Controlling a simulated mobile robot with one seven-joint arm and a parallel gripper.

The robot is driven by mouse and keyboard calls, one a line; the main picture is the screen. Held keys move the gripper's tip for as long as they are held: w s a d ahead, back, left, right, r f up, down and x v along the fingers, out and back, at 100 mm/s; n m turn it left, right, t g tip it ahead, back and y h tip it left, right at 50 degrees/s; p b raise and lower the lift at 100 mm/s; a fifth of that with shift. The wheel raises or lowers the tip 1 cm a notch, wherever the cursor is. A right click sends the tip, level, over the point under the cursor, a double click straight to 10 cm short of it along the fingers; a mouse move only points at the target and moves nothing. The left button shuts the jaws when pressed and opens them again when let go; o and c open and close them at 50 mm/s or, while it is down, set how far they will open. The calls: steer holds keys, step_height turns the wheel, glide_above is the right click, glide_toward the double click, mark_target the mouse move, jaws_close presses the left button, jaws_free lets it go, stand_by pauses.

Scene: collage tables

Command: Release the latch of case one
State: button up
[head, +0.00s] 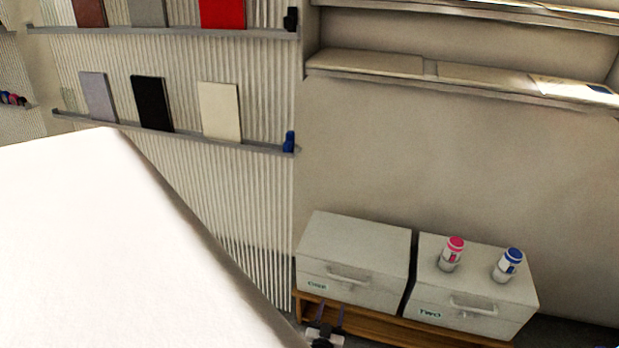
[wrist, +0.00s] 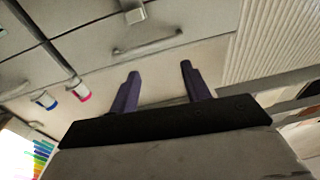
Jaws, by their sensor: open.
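Case one (head: 352,250) is a pale grey box on a low wooden stand, left of case two, with a green label and a bar handle (head: 348,274) on its front. In the wrist view, the picture is turned over; case one's handle (wrist: 147,42) lies just beyond the fingertips, with a small grey latch-like block (wrist: 135,12) past it. My gripper (head: 331,313) is at the bottom of the head view, in front of case one. In the wrist view, my gripper (wrist: 160,69) has its two purple fingers apart, with nothing between them.
Case two (head: 480,263) stands close beside case one. A pink-capped bottle (head: 452,254) and a blue-capped bottle (head: 509,264) stand on it. The wooden stand (head: 400,330) is under both cases. Wall shelves (head: 200,137) are behind. A large white shape fills the head view's left.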

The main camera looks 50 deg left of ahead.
steer(key=a+r+y, duration=0.2)
steer(key=a+r, duration=0.2)
steer(key=r, duration=0.7)
steer(key=w+a+r+n+t+y+b, duration=0.1)
steer(key=a+r+y, duration=0.1)
steer(key=r, duration=0.8)
steer(key=a+r+y+b, duration=0.1)
steer(key=a+r+y, duration=0.2)
steer(key=r, duration=0.8)
steer(key=a, duration=0.2)
steer(key=shift+w+a+r+n+t, duration=0.15)
steer(key=shift+a+r+n+t, duration=0.15)
steer(key=shift+a, duration=0.05)
